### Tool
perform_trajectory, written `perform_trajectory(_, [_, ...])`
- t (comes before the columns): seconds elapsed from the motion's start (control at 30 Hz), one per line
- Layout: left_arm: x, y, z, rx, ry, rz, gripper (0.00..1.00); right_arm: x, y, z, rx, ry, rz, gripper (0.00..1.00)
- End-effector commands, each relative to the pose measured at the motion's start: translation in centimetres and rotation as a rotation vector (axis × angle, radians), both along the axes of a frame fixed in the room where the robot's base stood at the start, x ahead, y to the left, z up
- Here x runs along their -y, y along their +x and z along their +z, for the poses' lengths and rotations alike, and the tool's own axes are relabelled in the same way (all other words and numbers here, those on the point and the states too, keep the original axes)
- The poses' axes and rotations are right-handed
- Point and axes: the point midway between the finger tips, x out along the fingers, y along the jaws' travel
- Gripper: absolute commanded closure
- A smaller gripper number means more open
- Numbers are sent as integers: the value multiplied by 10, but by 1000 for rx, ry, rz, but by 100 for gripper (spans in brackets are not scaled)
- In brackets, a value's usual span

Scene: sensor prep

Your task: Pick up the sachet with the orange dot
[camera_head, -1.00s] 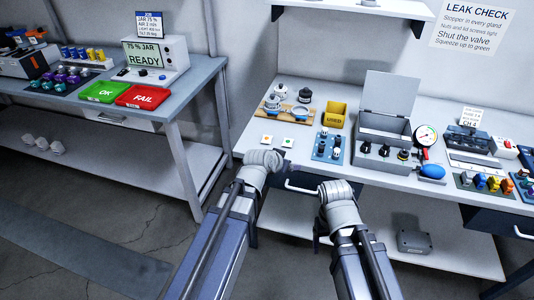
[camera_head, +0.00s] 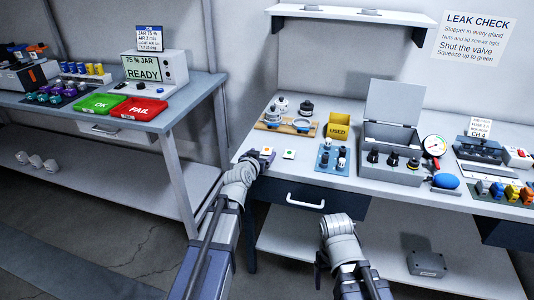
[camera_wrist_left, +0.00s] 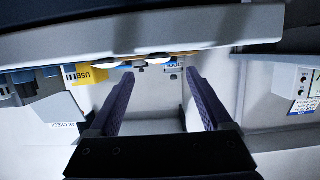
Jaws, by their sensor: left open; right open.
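The sachet with the orange dot (camera_head: 267,150) is a small white square near the front edge of the right-hand bench in the head view. A similar sachet with a green dot (camera_head: 289,154) lies to its right. My left gripper (camera_head: 266,160) is at the bench's front edge, close to the near side of the orange-dot sachet; its wrist hides part of the jaws. In the left wrist view the left gripper (camera_wrist_left: 158,78) shows two purple fingers spread wide with nothing held between them. My right gripper (camera_head: 320,264) is low, in front of the bench, mostly hidden by its wrist.
Behind the sachets are a wooden board (camera_head: 290,127) with sensor parts and a yellow USED bin (camera_head: 347,126). A blue mat (camera_head: 333,160) with small parts and a grey open-lidded case (camera_head: 390,173) stand to the right. A drawer handle (camera_head: 305,201) juts out below the bench top.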

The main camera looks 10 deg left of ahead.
Motion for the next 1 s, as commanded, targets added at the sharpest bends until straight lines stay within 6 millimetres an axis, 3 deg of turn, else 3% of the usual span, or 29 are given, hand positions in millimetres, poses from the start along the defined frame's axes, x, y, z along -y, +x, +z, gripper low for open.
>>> perform_trajectory(0.17, [1,7,-4,0,1,0,17,0,0,-4,0,0,0,22])
perform_trajectory(0.47, [2,46,-18,-1,1,0,17,0,0,-18,0,0,0,22])
perform_trajectory(0.7, [3,48,-18,-1,0,0,17,0,0,-18,0,0,0,22])
perform_trajectory(1.0, [3,47,-18,-1,0,0,48,0,0,-18,0,0,0,22])
